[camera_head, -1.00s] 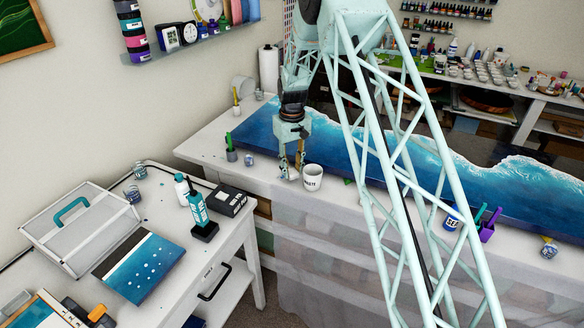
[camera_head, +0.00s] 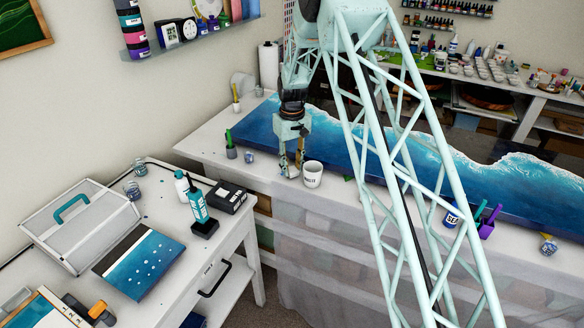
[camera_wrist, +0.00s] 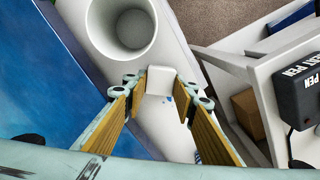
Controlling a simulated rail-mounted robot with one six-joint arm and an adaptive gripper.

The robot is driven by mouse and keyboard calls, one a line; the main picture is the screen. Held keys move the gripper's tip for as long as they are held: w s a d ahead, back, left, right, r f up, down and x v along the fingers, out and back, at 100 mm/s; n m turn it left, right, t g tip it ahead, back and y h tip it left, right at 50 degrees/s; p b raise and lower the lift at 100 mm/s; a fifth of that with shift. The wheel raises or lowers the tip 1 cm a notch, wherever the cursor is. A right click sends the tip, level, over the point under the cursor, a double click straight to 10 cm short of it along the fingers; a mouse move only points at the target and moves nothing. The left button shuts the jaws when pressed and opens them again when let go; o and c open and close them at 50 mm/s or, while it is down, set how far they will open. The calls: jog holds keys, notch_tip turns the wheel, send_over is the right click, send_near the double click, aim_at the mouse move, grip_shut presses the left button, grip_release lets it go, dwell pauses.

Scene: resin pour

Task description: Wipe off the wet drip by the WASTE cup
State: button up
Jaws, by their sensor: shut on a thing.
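The white WASTE cup (camera_head: 312,176) stands upright near the table's front edge. In the wrist view the cup (camera_wrist: 122,30) is at the top left, apart from my fingers. My gripper (camera_head: 291,170) is just left of the cup, low over the white tabletop. In the wrist view my gripper (camera_wrist: 158,82) is shut on a small white wipe (camera_wrist: 160,78), held between the fingertips. Small blue wet specks (camera_wrist: 166,99) show on the white surface right by the wipe. I cannot tell whether the wipe touches the surface.
A long blue resin panel (camera_head: 350,145) lies behind the cup. A grey pot with a green stick (camera_head: 231,148) and a small jar (camera_head: 249,156) stand to the left. A side table with a dark box (camera_head: 226,196) and a teal bottle (camera_head: 197,203) is at the front left.

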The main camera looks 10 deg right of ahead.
aim_at(279, 172)
jog(key=shift+f, duration=0.55)
dwell(0.7)
jog(key=shift+a, duration=0.1)
jog(key=shift+w+a, duration=0.55)
jog(key=shift+a, duration=0.05)
dwell(0.4)
jog(key=shift+w+a, duration=0.1)
jog(key=shift+a, duration=0.05)
jog(key=shift+w+a+f+b, duration=0.15)
jog(key=shift+w+a+b, duration=0.15)
jog(key=shift+w+a, duration=0.2)
jog(key=shift+a, duration=0.3)
dwell(0.4)
jog(key=shift+w+a, duration=0.5)
jog(key=shift+a, duration=0.1)
jog(key=shift+w+a, duration=0.15)
dwell(0.3)
